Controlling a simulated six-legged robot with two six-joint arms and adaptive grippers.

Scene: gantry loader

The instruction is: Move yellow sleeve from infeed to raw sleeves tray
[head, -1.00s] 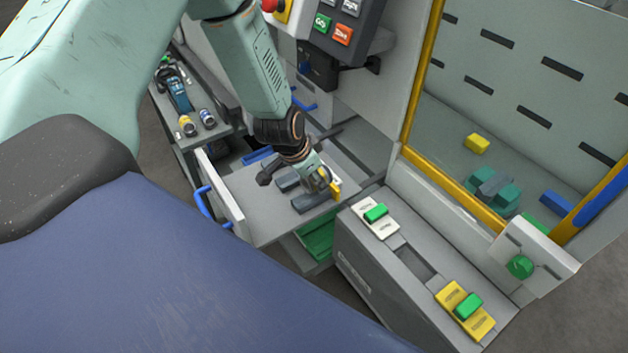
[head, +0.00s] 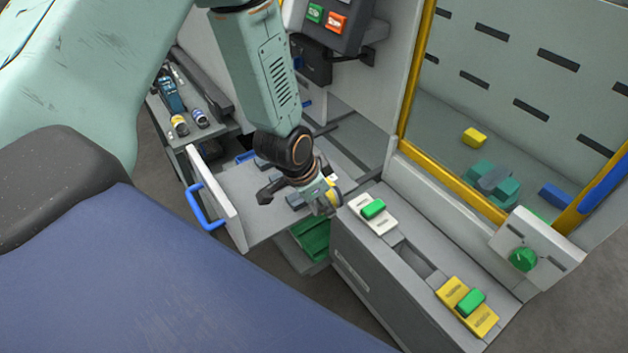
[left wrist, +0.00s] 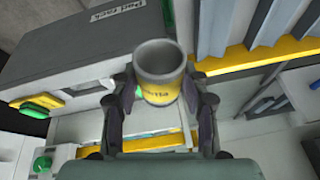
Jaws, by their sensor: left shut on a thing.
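The yellow sleeve (left wrist: 160,88), a short hollow cylinder with a grey rim, sits between the two fingers of my left gripper (left wrist: 163,100) in the left wrist view. In the head view, my left gripper (head: 328,203) holds it above the right edge of the pulled-out drawer (head: 258,225); there the sleeve (head: 334,195) is partly hidden by the fingers. Dark grey blocks on the drawer's surface are partly covered by the gripper. I cannot tell for sure which surface is the raw sleeves tray. My right gripper is not in view.
A grey console with a green button on a white plate (head: 372,210) and another on a yellow plate (head: 468,303) stands right of the gripper. A green bin (head: 312,238) lies below. The yellow-framed enclosure (head: 455,185) holds several coloured blocks. A blue handle (head: 203,208) juts from the drawer.

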